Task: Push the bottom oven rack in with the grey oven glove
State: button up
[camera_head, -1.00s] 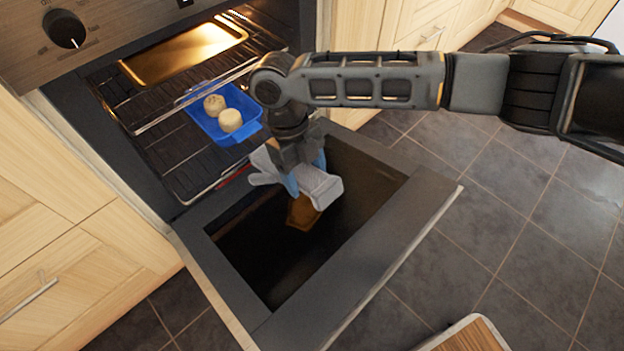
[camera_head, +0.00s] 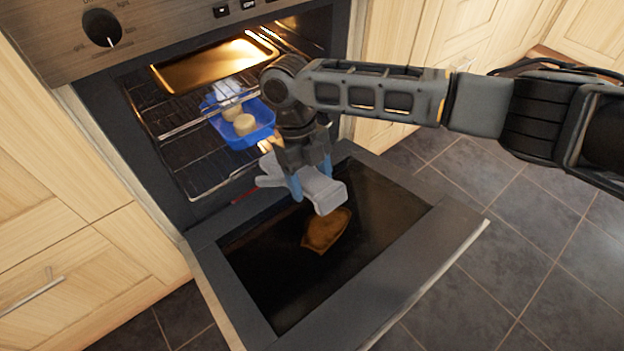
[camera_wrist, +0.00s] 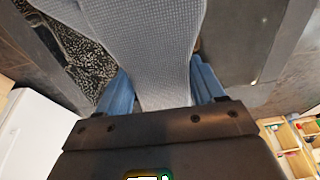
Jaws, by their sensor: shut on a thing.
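My gripper (camera_head: 302,190) is shut on the grey oven glove (camera_head: 325,193), its blue fingers on either side of it. The glove also fills the top middle of the wrist view (camera_wrist: 150,45). Both are above the open oven door, near the oven's mouth. The bottom oven rack (camera_head: 185,165) sticks out of the oven a little, to the left of the glove. A blue dish (camera_head: 240,130) with pale round pieces stands on it towards the right. My arm hides part of the rack's right side. I see a gap between the glove and the rack's front bar.
The oven door (camera_head: 350,290) is folded down, with a brown patch (camera_head: 325,230) on its dark glass. A golden tray (camera_head: 212,66) sits on the upper rack. Wooden cupboards flank the oven. The tiled floor (camera_head: 530,240) at right is open.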

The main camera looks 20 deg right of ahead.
jog(key=shift+w+a+f+b, duration=0.1)
jog(key=shift+w+a+b, duration=0.2)
jog(key=shift+w+b, duration=0.5)
jog(key=shift+w+a+b, duration=0.25)
jog(key=shift+w+b, duration=0.3)
jog(key=shift+w, duration=0.4)
jog(key=shift+w+a+f+b, duration=0.1)
jog(key=shift+w+a+b, duration=0.2)
jog(key=shift+w+b, duration=0.5)
jog(key=shift+w+a+r, duration=0.15)
jog(key=shift+w, duration=0.35)
jog(key=shift+w+r, duration=0.1)
jog(key=shift+c, duration=0.5)
jog(key=shift+s+r+p, duration=0.15)
jog(key=shift+s+p, duration=0.2)
jog(key=shift+p, duration=0.15)
jog(key=shift+s+d+p, duration=0.35)
jog(key=shift+s+p, duration=0.5)
jog(key=shift+p, duration=0.1)
jog(key=shift+s+d+p, duration=0.2)
jog(key=shift+s+p, duration=0.35)
jog(key=shift+s+d+p, duration=0.15)
jog(key=shift+s+p, duration=0.35)
jog(key=shift+s+f, duration=0.2)
